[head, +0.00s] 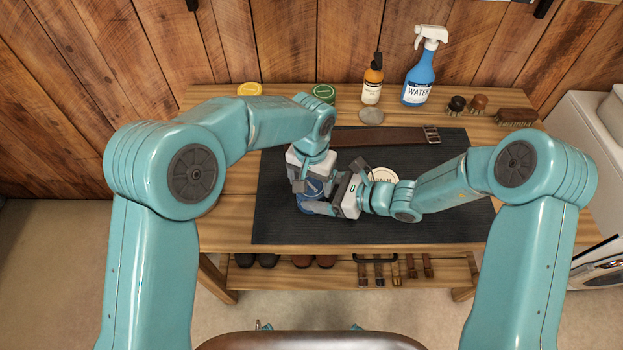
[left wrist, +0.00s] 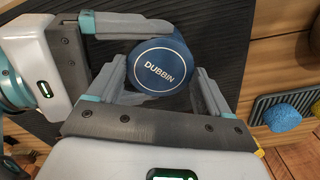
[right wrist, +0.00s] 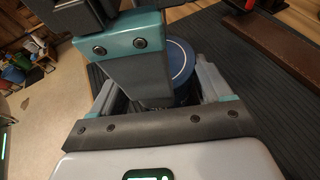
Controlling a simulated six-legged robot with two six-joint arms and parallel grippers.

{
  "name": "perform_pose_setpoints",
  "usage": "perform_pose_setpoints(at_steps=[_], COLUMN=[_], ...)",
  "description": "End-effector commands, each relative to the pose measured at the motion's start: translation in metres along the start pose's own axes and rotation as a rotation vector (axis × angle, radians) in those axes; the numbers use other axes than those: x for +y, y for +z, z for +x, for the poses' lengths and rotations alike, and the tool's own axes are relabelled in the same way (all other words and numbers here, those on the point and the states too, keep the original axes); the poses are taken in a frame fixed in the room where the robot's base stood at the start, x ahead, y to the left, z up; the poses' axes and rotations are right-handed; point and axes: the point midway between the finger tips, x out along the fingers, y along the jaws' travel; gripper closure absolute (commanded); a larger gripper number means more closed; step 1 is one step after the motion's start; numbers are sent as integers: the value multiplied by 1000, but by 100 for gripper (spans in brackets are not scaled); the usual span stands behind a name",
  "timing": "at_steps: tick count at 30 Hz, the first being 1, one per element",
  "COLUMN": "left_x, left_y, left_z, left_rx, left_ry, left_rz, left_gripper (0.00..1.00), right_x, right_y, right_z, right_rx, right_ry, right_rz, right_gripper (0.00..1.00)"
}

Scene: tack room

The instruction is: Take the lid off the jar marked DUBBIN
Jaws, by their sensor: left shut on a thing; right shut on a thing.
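The jar marked DUBBIN is blue with a round blue lid (left wrist: 160,66), its white lettering readable in the left wrist view. The jar (right wrist: 183,68) stands on the dark mat (head: 450,220), mostly hidden by my grippers in the head view. My left gripper (head: 311,187) reaches down from above, shut on the lid, one finger on each side. My right gripper (head: 328,203) comes in low from the right, shut around the jar's body. In the right wrist view my left gripper covers part of the lid. I cannot see any gap between lid and jar.
A white tin (head: 384,174) lies close behind my right gripper. A brown strap (head: 385,138) crosses the mat behind. The mat's right front is clear.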

Motion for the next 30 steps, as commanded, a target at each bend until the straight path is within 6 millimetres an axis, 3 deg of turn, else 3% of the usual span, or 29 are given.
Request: perform_pose_setpoints(at_steps=[16,17,18,19,26,30], left_x=[0,0,0,0,0,0], left_y=[2,2,2,1,0,0], left_z=[0,0,0,0,-2,-20], left_rx=[-6,-6,-6,-5,-2,1], left_ry=[-2,-2,-2,-2,-1,-2], left_rz=[6,6,6,5,3,3], left_gripper=[57,17,4,0,0,0], right_x=[0,0,0,0,0,0], right_y=[-3,-3,-3,-3,-3,-3], right_z=[0,0,0,0,0,0], right_rx=[8,8,8,8,8,8], right_ry=[0,0,0,0,1,1], right_rz=[1,1,1,1,1,2], right_gripper=[100,100,100,100,100,100])
